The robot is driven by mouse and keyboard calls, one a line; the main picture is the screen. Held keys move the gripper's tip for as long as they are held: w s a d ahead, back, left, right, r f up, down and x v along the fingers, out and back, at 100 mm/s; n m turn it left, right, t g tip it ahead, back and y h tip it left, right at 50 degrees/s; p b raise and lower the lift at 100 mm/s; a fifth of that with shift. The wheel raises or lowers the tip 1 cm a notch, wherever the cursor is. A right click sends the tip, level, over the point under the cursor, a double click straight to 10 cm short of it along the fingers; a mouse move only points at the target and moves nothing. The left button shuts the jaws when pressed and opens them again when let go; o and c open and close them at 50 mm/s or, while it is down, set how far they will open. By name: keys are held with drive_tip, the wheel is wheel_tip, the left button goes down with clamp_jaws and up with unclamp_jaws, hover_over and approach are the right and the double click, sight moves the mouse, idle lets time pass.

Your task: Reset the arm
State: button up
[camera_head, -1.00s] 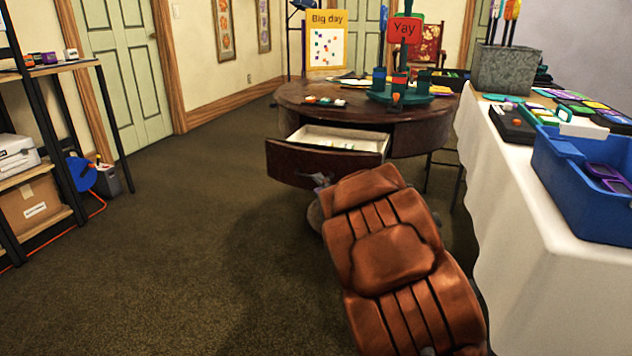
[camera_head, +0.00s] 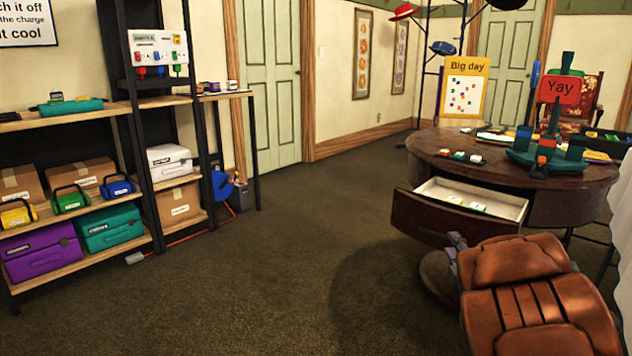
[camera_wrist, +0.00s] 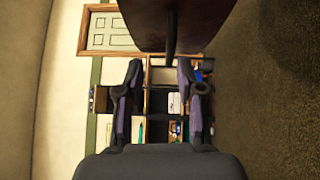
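My gripper (camera_wrist: 160,78) shows in the wrist view, with its two dark fingers apart. The fingers are open and nothing is between them; a gap with shelving far behind it shows through. The wrist view is turned on its side, with the wall at the left and the carpet at the right.
A round wooden table (camera_head: 600,185) has an open drawer (camera_head: 420,218) with small items inside. Loaded shelves (camera_head: 75,230) line the left wall. Carpet between is clear.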

drive_tip(key=s+a+r+m+g+h+p, duration=0.25)
drive_tip(key=s+r+m+g+p, duration=0.8)
drive_tip(key=r+p, duration=0.75)
drive_tip(key=s+a+r+m+g+y+p, duration=0.1)
drive_tip(key=s+a+r+m+g+p, duration=0.1)
drive_tip(key=s+a+r+p, duration=0.3)
drive_tip(key=s+a+r+m+g+y+p, duration=0.1)
drive_tip(key=s+a+r+m+g+p, duration=0.2)
drive_tip(key=s+a+r+p, duration=0.3)
drive_tip(key=s+a+r+m+g+y+p, duration=0.1)
drive_tip(key=s+a+r+g+p, duration=0.4)
drive_tip(key=s+p, duration=0.8)
drive_tip(key=s+r+m, duration=0.1)
drive_tip(key=s+r, duration=0.1)
drive_tip(key=s, duration=0.9)
drive_tip(key=shift+a+r, duration=0.15)
drive_tip(key=shift+r, duration=0.05)
drive_tip(key=shift+m+y, duration=0.25)
